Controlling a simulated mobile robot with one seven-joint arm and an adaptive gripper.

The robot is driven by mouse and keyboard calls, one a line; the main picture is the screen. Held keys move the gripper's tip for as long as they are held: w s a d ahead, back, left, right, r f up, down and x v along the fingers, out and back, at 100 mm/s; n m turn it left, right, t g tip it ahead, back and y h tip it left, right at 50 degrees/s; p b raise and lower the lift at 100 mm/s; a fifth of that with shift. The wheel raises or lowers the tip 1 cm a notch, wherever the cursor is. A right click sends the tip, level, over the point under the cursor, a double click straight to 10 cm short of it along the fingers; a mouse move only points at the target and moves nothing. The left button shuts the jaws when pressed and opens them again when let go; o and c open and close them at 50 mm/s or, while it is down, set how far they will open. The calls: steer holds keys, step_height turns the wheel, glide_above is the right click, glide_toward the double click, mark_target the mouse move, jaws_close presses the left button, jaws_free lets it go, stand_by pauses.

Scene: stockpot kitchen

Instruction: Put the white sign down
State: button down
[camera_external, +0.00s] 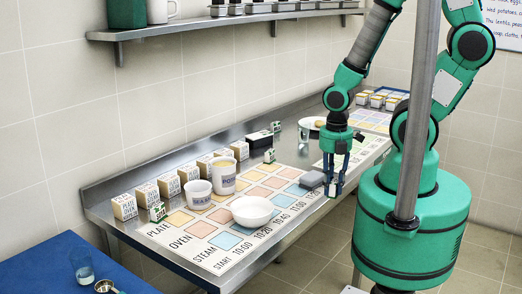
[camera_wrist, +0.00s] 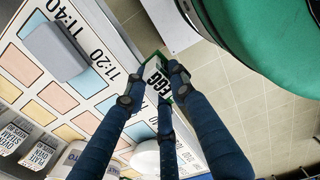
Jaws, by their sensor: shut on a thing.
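The white sign (camera_wrist: 153,72) has a green edge and the dark letters "EGG", partly hidden by my fingers in the wrist view. My gripper (camera_external: 334,188) is shut on it near the front edge of the steel counter (camera_external: 283,245). In the external view, a small white part of the sign (camera_external: 331,190) shows between the fingertips. The fingers also show in the wrist view (camera_wrist: 157,90). I cannot tell whether the sign touches the counter.
A grey block (camera_external: 312,180) lies just left of my gripper on the printed chart (camera_external: 203,262). Several small cartons (camera_external: 124,206) line the back. The floor is beyond the front edge.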

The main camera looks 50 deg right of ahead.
steer(key=shift+r, duration=0.1)
steer(key=w+a+r+n+p, duration=0.3)
steer(key=w+a+r+p, duration=0.3)
steer(key=w+a, duration=0.3)
step_height(320, 180, up, 3)
steer(key=n+p, duration=0.4)
steer(key=p, duration=0.1)
glide_above(250, 202)
steer(key=s+a, duration=0.4)
steer(key=a, duration=0.1)
steer(key=shift+w+d+r, duration=0.2)
steer(key=shift+w+d, duration=0.05)
steer(key=shift+f, duration=0.2)
steer(key=shift+f+b, duration=3.55)
steer(key=shift+f, duration=1.75)
steer(key=c, duration=1.4)
jaws_free()
